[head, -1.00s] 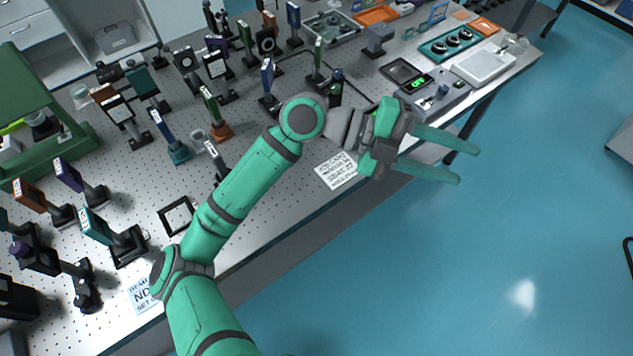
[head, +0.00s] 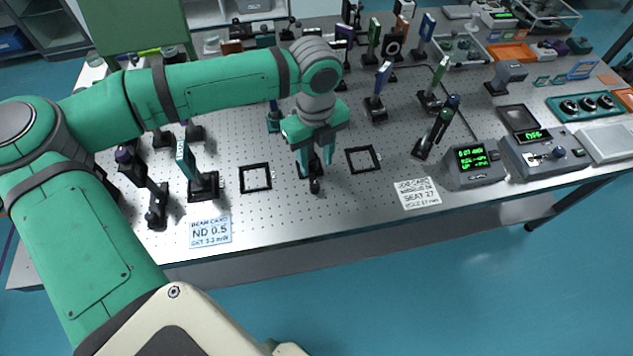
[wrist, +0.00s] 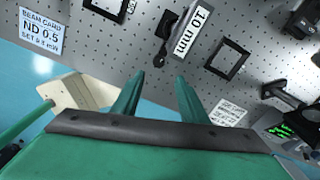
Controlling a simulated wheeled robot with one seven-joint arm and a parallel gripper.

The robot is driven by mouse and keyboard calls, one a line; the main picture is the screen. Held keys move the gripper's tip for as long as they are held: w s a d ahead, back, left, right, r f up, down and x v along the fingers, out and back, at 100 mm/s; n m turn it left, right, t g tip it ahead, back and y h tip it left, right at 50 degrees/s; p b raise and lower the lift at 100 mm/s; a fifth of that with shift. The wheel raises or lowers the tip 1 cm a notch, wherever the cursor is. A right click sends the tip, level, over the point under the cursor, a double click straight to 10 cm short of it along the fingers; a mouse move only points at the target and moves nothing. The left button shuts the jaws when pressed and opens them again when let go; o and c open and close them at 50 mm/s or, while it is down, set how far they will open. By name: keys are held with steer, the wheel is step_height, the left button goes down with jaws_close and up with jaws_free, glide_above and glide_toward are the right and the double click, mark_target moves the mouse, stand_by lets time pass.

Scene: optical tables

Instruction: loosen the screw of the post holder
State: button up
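The post holder (head: 315,184) is a small black piece standing near the front middle of the table, partly hidden by my gripper in the head view. My gripper (head: 315,166) points down over the holder. In the wrist view my gripper (wrist: 158,78) has its two green fingers spread, with bare tabletop between them. The knob lies just beyond the fingertips, roughly centred between them; I see no contact.
Empty black square frames lie left (head: 255,178) and right (head: 363,159) of the holder. A "ND 0.5" card (head: 210,231) and a "SEAT 27" card (head: 417,193) lie near the front edge. A green-display meter (head: 474,164) stands right. Several posts stand behind and left.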

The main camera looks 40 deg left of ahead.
mark_target(315, 185)
step_height(315, 185, down, 11)
steer(key=shift+s+a+r, duration=0.1)
steer(key=shift+a, duration=0.05)
stand_by(0.4)
jaws_close()
